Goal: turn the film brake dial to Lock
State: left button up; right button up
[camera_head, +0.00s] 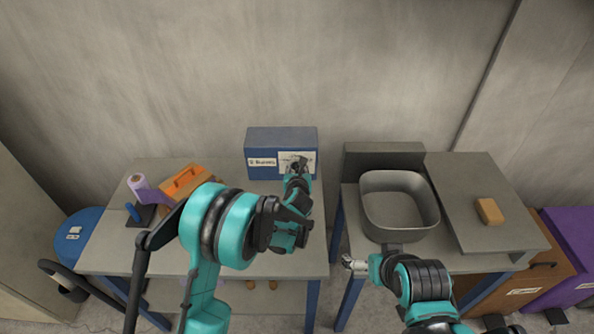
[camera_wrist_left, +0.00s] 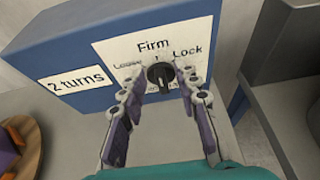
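The film brake dial (camera_wrist_left: 159,76) is a black knob on a white plate (camera_wrist_left: 140,45) marked Loose, Firm and Lock. The plate is on the front of a blue box (camera_head: 281,139). The knob looks roughly upright, with its upper end toward Firm. My left gripper (camera_head: 299,165) is at the plate. In the left wrist view its two fingers (camera_wrist_left: 158,78) stand apart on either side of the knob; I cannot tell whether they touch it. The left finger covers part of the Loose label. My right gripper (camera_head: 353,264) is low, in front of the gap between the tables, away from the dial.
A label reading "2 turns" (camera_wrist_left: 76,81) is left of the plate. A tape dispenser with a purple roll (camera_head: 142,184) and an orange item (camera_head: 186,181) are on the left table (camera_head: 150,254). A grey basin (camera_head: 399,205) and a tan block (camera_head: 490,211) are at right.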

pick_arm(q)
grip_shut()
dwell(0.4)
jog(key=shift+d+f+m+t+y+b, duration=0.2)
jog(key=shift+d+m+y+b, duration=0.15)
jog(key=shift+m+y, duration=0.6)
jog(key=shift+d+f+m+t+y+b, duration=0.1)
jog(key=shift+d+m+t+y+b, duration=0.3)
jog(key=shift+m, duration=0.9)
jog(key=shift+d+f+m+y+b, duration=0.15)
jog(key=shift+d+m+y, duration=0.1)
jog(key=shift+m+y, duration=0.75)
jog(key=shift+m, duration=0.25)
